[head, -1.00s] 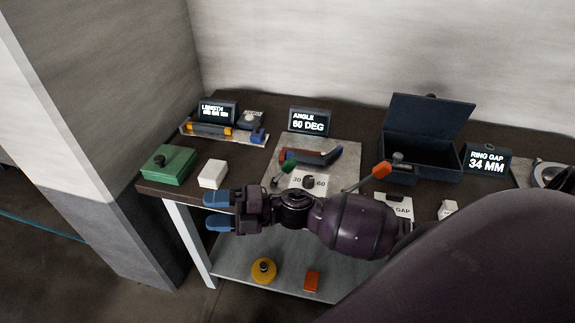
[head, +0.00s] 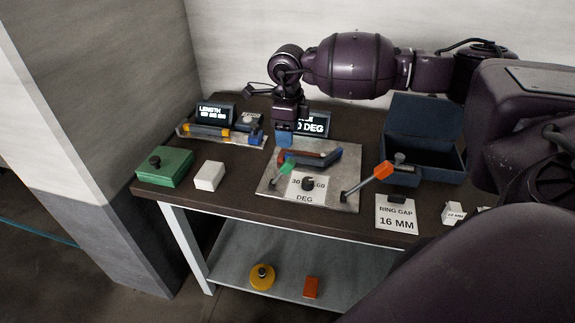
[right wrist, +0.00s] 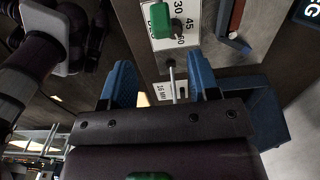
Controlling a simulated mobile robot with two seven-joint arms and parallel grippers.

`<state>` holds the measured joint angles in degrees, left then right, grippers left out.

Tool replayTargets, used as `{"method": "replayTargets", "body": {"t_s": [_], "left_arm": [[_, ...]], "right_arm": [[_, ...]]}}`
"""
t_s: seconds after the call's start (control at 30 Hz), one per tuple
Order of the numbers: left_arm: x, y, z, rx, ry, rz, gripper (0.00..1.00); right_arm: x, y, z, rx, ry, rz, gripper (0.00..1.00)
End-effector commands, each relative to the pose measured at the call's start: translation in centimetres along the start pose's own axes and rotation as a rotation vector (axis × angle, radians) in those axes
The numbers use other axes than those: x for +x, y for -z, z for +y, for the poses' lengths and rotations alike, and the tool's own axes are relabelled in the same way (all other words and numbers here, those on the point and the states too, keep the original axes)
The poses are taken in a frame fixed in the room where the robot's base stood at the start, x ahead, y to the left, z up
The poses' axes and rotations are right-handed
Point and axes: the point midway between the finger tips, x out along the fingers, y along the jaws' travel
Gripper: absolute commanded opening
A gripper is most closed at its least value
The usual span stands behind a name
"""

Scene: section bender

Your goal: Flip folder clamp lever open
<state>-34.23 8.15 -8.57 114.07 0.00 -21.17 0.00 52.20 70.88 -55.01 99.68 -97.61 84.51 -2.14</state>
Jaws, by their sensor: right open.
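The metal folder plate (head: 335,195) lies on the bench with a red and blue angled piece across it. A lever with a green handle (head: 287,167) stands at its left, and a lever with an orange handle (head: 383,170) rises tilted at its right. I cannot tell which is the clamp lever. My right gripper (head: 284,140) points down behind the green handle, apart from the orange one. In the right wrist view its blue fingertips (right wrist: 162,80) are spread with nothing gripped. The green handle (right wrist: 163,20) shows beyond them. My left gripper is not in view.
The angle display (head: 314,123) stands just behind the gripper, partly covered. A dark blue open box (head: 430,165) stands at the right. A green block (head: 165,167) and a white block (head: 209,176) sit at the left. The ring gap card (head: 396,214) lies at the front.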

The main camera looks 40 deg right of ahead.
Motion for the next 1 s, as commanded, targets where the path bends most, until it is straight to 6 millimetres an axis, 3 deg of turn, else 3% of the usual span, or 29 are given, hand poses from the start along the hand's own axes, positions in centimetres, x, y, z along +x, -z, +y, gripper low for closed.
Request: {"method": "replayTargets", "body": {"t_s": [0.17, 0.6, 0.8, 1.0], "left_arm": [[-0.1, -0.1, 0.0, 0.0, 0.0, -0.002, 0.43], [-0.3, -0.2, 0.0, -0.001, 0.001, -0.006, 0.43], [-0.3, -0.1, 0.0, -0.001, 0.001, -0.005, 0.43], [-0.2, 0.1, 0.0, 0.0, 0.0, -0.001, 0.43]], "right_arm": [[1.5, 0.2, -0.2, 0.001, 0.005, 0.008, 0.55], [8.6, 0.1, -0.1, 0.001, 0.002, 0.005, 0.55], [10.2, 0.1, -0.1, 0.0, 0.004, 0.004, 0.55], [10.6, 0.1, -0.1, 0.0, 0.004, 0.003, 0.55]]}}
